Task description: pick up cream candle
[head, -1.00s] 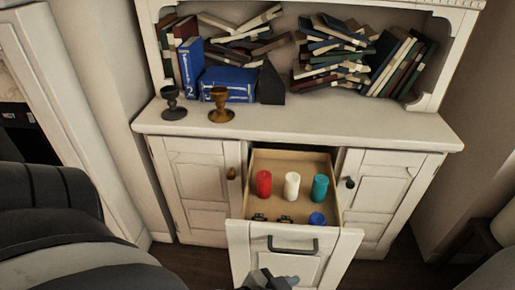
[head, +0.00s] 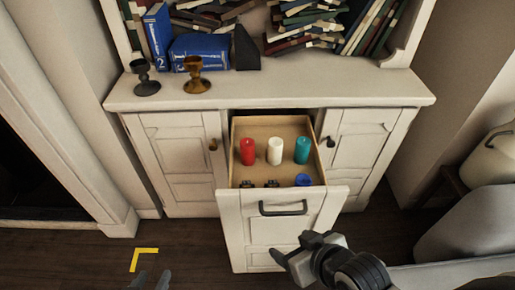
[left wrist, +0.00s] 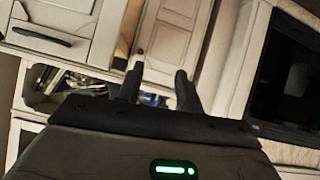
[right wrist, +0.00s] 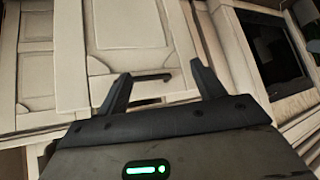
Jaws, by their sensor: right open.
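The cream candle (head: 275,151) stands upright in the open drawer (head: 236,147), between a red candle (head: 248,151) and a teal candle (head: 302,150). My right gripper (head: 290,250) is in front of the drawer's lower front panel, below the handle, apart from the candles. It is open and empty; its fingers also show in the right wrist view (right wrist: 157,88), with the drawer handle seen between them. My left gripper (head: 152,281) shows only its fingertips at the bottom left, over the floor. It is open and empty in the left wrist view (left wrist: 160,85). Neither wrist view shows the candles.
A short blue item (head: 303,180) and small dark items (head: 271,183) lie near the drawer's front. The drawer handle (head: 283,208) sticks out. Goblets (head: 193,76) and books (head: 200,52) stand on the cabinet top (head: 300,92). An armchair-like grey shape (head: 465,225) is at the right.

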